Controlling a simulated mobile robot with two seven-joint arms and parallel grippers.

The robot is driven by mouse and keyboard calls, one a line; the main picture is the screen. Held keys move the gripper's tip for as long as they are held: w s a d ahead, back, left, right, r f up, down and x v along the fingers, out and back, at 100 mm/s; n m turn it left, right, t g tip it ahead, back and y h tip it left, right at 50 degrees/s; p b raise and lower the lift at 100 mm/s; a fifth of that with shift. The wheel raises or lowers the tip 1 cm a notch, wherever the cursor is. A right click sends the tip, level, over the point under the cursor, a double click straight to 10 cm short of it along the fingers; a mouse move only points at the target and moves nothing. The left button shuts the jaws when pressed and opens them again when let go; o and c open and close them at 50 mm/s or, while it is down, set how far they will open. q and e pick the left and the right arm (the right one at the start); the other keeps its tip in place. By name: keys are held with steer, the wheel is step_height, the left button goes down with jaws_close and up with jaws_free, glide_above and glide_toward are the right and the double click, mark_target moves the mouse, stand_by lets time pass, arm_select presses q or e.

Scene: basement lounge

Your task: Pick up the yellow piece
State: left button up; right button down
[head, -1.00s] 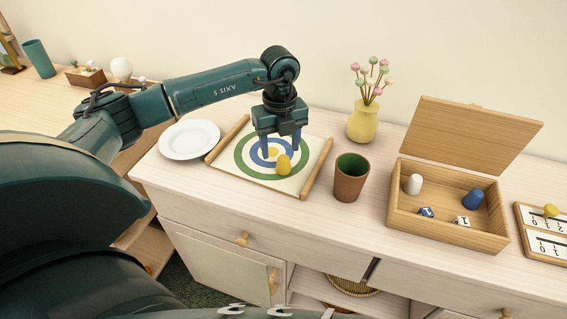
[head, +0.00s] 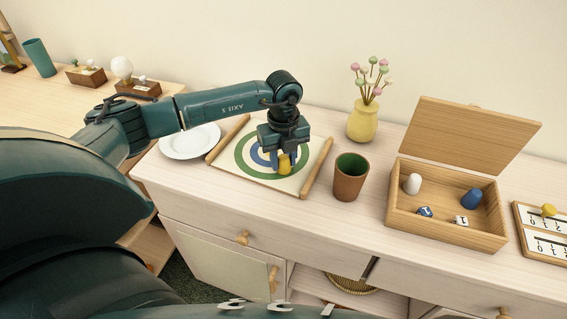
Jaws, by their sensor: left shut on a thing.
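The yellow piece (head: 284,165) stands on the target mat (head: 243,178), which has green and blue rings and a wooden rod along each side. My left gripper (head: 281,160) reaches down over the mat and is shut on the yellow piece. The fingers partly hide the piece, and I cannot tell whether its base still touches the mat. The gripper also covers part of the rings. My right gripper is not in view.
A brown cup (head: 350,182) stands right of the mat, a white plate (head: 190,141) left of it. A yellow vase (head: 363,121) is behind. An open wooden box (head: 446,228) holds pieces and dice. A score board (head: 536,238) lies far right.

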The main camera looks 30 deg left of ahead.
mark_target(284, 157)
arm_select(q)
steer(key=c, duration=0.4)
steer(key=shift+o, duration=0.2)
step_height(284, 157, up, 10)
steer(key=shift+r+b, duration=0.1)
steer(key=shift+b, duration=0.3)
